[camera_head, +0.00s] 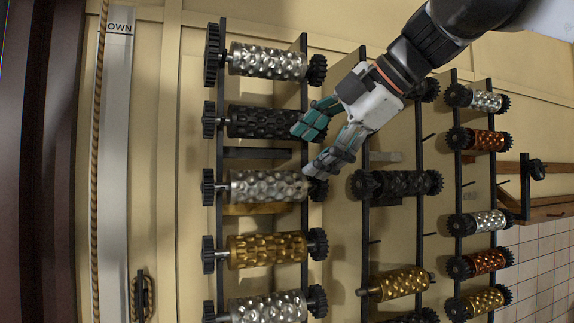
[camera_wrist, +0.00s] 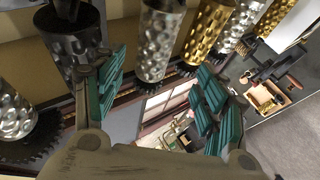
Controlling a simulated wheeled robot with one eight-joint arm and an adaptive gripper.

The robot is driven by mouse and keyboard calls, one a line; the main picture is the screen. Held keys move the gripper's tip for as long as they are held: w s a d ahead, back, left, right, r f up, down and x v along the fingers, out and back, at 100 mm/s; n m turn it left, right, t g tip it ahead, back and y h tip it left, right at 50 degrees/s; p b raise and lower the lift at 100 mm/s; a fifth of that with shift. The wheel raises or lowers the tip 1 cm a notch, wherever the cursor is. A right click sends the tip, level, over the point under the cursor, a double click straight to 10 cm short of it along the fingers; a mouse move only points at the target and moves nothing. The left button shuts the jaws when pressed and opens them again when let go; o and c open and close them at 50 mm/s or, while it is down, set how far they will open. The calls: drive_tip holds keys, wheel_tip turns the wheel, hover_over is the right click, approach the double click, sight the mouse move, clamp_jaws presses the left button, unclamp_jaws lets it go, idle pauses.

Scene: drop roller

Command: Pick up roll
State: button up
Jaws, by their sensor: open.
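Several patterned rolls with dark toothed end wheels hang in columns on wall racks; which one is meant cannot be told. My gripper (camera_head: 305,150) is open and empty at the right side of the left rack, between the heights of a dark roll (camera_head: 255,122) and a silver dimpled roll (camera_head: 262,186). In the wrist view, my fingers (camera_wrist: 160,95) are spread wide. The silver roll (camera_wrist: 155,42) shows in the gap beyond them, and the dark roll (camera_wrist: 72,38) is partly behind the left finger. No contact with a roll can be made out.
The left rack also has another silver roll (camera_head: 268,62), a gold roll (camera_head: 266,250) and a lower silver roll (camera_head: 266,308). The middle rack holds a dark roll (camera_head: 400,184) and a gold roll (camera_head: 400,284). A rope (camera_head: 96,170) hangs at the left.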

sight(277, 178)
drive_tip(key=x, duration=0.3)
drive_tip(key=p+x, duration=0.1)
drive_tip(key=x, duration=0.3)
drive_tip(key=shift+w+a+r, duration=0.2)
drive_tip(key=shift+w+a, duration=0.1)
drive_tip(key=shift+a, duration=0.1)
drive_tip(key=shift+d+p+x, duration=0.2)
drive_tip(key=shift+p+x, duration=0.75)
drive_tip(key=shift+x, duration=2.05)
drive_tip(key=shift+w+f, duration=0.1)
drive_tip(key=shift+d, duration=0.1)
clamp_jaws()
